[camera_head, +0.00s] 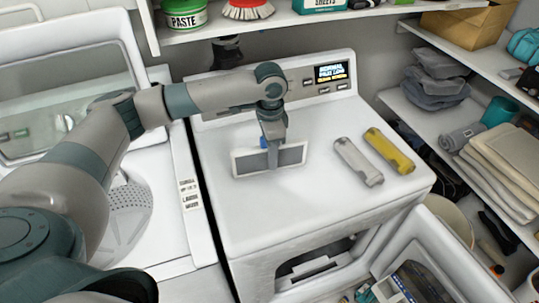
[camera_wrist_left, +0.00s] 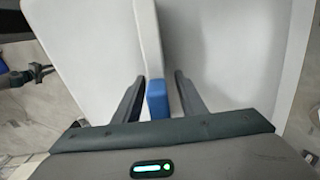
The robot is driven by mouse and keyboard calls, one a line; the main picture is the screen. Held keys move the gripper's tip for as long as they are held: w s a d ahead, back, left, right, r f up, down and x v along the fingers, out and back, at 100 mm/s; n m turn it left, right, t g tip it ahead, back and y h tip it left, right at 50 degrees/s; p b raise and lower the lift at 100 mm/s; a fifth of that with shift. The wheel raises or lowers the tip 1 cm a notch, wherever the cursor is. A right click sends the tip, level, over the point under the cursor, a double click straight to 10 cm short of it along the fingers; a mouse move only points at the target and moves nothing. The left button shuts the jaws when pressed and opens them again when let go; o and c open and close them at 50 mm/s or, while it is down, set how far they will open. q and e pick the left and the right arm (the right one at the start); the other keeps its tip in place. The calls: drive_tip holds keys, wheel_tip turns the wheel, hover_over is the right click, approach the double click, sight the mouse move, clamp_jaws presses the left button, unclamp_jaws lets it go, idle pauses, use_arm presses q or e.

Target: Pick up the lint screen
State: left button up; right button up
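The lint screen (camera_head: 287,157) is a flat rectangular panel with a white frame and grey mesh, tilted up on the white dryer's top. Its blue tab (camera_wrist_left: 157,98) shows between my left fingers in the left wrist view, with its pale frame (camera_wrist_left: 147,40) seen nearly edge-on. My left gripper (camera_head: 271,143) reaches down from above at the screen's upper edge. Its fingers (camera_wrist_left: 159,78) stand apart on either side of the blue tab, with a visible gap at each side. The fingertips are partly hidden in the head view. My right gripper is not in view.
A grey-white tool (camera_head: 358,162) and a yellow one (camera_head: 389,151) lie on the dryer top (camera_head: 330,205), right of the screen. The control panel (camera_head: 318,84) rises behind. An upper shelf (camera_head: 290,22) overhangs the back. An open washer (camera_head: 125,215) stands left; shelves (camera_head: 440,125) stand right.

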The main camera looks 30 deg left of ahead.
use_arm(q)
clamp_jaws()
drive_tip(key=shift+r, duration=0.1)
idle(0.3)
drive_tip(key=shift+r+b, duration=0.35)
drive_tip(key=shift+r, duration=0.1)
drive_tip(key=r+b, duration=0.1)
drive_tip(key=r, duration=0.2)
drive_tip(key=shift+w+d+b, duration=0.1)
drive_tip(key=shift+d+b, duration=0.25)
drive_tip(key=w+d+r+b, duration=0.1)
drive_tip(key=d+r+b, duration=0.2)
drive_tip(key=d+r, duration=0.4)
drive_tip(key=d, duration=0.4)
